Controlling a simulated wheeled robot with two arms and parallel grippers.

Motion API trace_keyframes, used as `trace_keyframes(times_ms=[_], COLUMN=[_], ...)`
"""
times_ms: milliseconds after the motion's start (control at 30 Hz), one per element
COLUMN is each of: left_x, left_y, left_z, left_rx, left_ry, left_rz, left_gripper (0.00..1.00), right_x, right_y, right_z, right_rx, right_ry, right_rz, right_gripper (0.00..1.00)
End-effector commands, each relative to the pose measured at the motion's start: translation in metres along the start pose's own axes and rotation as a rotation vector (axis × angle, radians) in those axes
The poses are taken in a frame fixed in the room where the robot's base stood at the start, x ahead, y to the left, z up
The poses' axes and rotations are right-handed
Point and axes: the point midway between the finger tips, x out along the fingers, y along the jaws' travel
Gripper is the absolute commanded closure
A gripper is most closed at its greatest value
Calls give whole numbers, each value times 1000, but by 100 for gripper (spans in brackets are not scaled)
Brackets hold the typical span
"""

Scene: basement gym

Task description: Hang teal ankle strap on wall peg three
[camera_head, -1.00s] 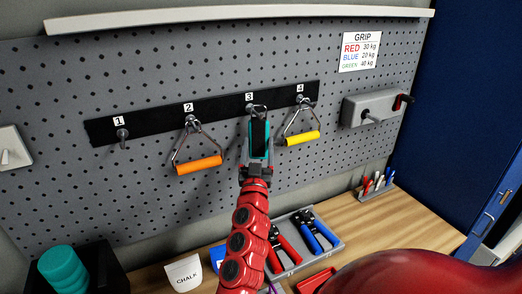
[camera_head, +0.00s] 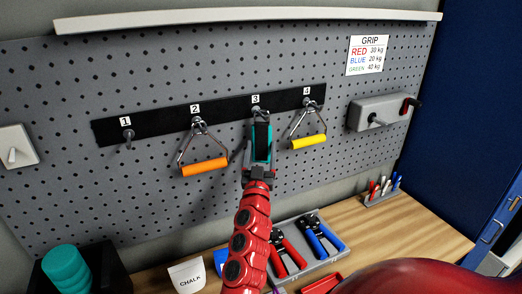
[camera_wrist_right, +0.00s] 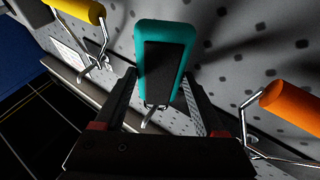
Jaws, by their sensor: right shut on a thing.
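The teal ankle strap (camera_head: 262,146), with a black inner face, hangs upright in my right gripper (camera_head: 260,166), just below wall peg three (camera_head: 256,112). The gripper is shut on the strap's lower part. The strap's top overlaps the peg in the head view, and I cannot tell whether its ring is around the peg or only in front of it. In the right wrist view the teal strap (camera_wrist_right: 164,34) stands between the two fingers (camera_wrist_right: 160,112), with a small metal piece at its near end. My left gripper is not in view.
Peg two holds an orange handle (camera_head: 205,167) and peg four a yellow handle (camera_head: 309,142), close on either side. Peg one (camera_head: 128,138) is bare. Below, a bench holds a grey tray (camera_head: 338,252) of hand grips, a chalk bag (camera_head: 187,275) and a teal roll (camera_head: 66,268).

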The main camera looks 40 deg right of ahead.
Motion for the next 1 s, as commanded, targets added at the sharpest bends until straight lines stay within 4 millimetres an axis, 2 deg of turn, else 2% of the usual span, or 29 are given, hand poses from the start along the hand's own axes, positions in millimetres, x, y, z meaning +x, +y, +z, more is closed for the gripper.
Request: trace_keyframes(times_ms=[133,167,300,567,667,833,1000], left_x=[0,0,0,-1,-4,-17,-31], left_y=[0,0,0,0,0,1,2], left_z=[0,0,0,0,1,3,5], left_rx=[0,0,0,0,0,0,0], left_ry=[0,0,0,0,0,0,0], left_rz=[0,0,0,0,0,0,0], left_gripper=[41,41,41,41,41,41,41], right_x=[0,0,0,-1,-7,-35,-76], right_y=[0,0,0,0,-1,-1,-3], right_z=[0,0,0,0,2,5,5], right_rx=[0,0,0,0,1,1,1], right_ry=[0,0,0,0,0,-3,-3], right_rz=[0,0,0,0,-1,-3,-5], right_gripper=[89,27,1,0,0,0,0])
